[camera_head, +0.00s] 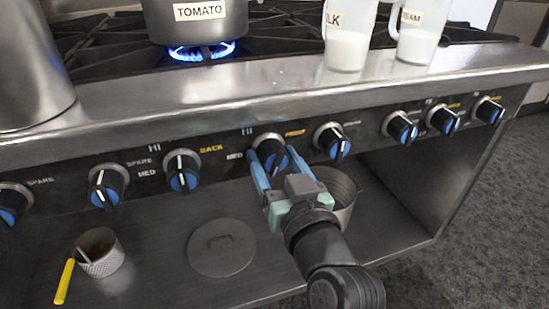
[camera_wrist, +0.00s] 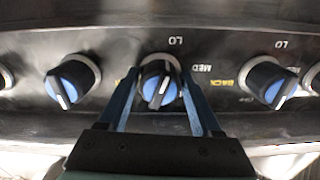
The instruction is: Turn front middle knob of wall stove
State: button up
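The front middle knob (camera_head: 269,147) of the stove is black with a blue face and a white pointer line. It is set in the dark front panel, under a yellow label. My gripper (camera_head: 271,157) reaches up to it from below, one blue finger on each side of the knob. In the wrist view the knob (camera_wrist: 159,87) sits between the two fingers (camera_wrist: 158,80), its pointer slightly tilted from upright. The fingers are spread wide around it; any slight contact at the sides is hard to tell.
Other knobs flank it, including the left neighbour (camera_head: 183,171) and right neighbour (camera_head: 332,142). A tomato pot (camera_head: 198,30) stands over a lit blue flame (camera_head: 201,51). Two white-filled jugs (camera_head: 347,45) stand near the edge. A round lid (camera_head: 221,248) and a pot (camera_head: 343,187) occupy the shelf below.

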jog(key=shift+o, duration=1.2)
jog(key=p+v, duration=0.1)
jog(key=v, duration=1.2)
jog(key=shift+p, duration=0.4)
jog(key=shift+w+r, duration=0.1)
jog(key=shift+r, duration=0.05)
jog(key=w+a+r+t+h+p, duration=0.1)
jog(key=w+r+t, duration=0.15)
jog(key=r, duration=0.75)
jog(key=w+a+r+t+h, duration=0.1)
jog(key=r+t, duration=0.2)
jog(key=r, duration=0.7)
jog(key=s+a+r+m+t+h, duration=0.1)
jog(key=s+r+t+h, duration=0.15)
jog(key=r, duration=0.55)
jog(key=s+a+r+m+t+h, duration=0.15)
jog(key=s+r, duration=0.25)
jog(key=r, duration=0.5)
notch_tip(320, 180, up, 37)
jog(key=p, duration=3.8)
jog(key=shift+w+d+f+t+p, duration=0.2)
jog(key=shift+w+t+p, duration=0.05)
jog(key=shift+t+p, duration=0.1)
